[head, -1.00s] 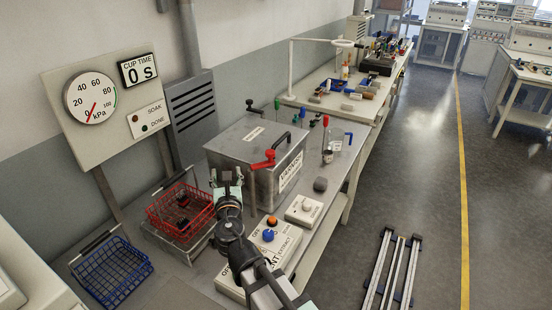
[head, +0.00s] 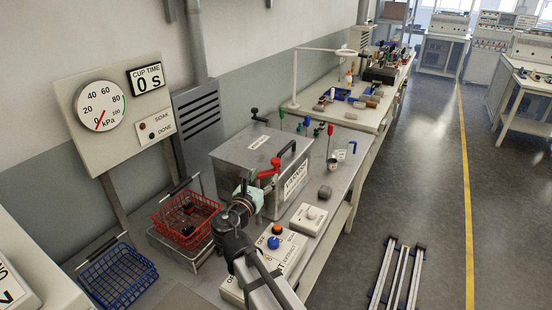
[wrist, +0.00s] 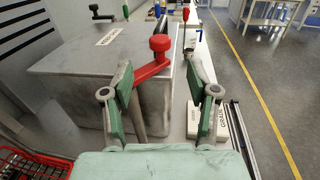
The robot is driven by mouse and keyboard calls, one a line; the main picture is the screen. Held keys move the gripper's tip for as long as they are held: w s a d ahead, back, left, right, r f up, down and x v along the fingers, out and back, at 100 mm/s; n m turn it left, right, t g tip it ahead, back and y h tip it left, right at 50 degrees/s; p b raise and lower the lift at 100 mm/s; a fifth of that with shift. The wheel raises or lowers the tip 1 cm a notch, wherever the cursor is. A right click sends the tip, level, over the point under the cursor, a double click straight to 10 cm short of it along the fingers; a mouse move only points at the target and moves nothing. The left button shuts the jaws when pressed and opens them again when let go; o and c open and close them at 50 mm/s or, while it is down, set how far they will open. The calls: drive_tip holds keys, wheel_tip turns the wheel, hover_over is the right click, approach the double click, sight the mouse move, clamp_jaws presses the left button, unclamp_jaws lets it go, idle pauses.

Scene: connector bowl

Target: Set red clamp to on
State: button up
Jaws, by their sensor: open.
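The red clamp (head: 268,170) is a lever with a round knob on the near front side of the grey metal vacuum box (head: 240,158). In the wrist view the clamp (wrist: 152,70) points to the right and slightly away, its knob raised at the far end. My gripper (wrist: 160,72) is open and empty, with green fingers either side of the lever's line. The left finger overlaps the lever's near end; I cannot tell if they touch. In the head view my gripper (head: 249,190) is just in front of the clamp and partly hides its lower end.
A red wire basket (head: 186,218) with dark parts stands left of my gripper, and a blue basket (head: 118,274) lies further left. A control box with orange and blue buttons (head: 275,243) and a white knob box (head: 308,218) are in front. The gauge (head: 100,106) reads about 0.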

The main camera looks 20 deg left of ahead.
sight(274, 163)
drive_tip(key=w+p, duration=0.2)
drive_tip(key=w, duration=0.8)
drive_tip(key=shift+w+d, duration=0.15)
drive_tip(key=shift+w, duration=0.1)
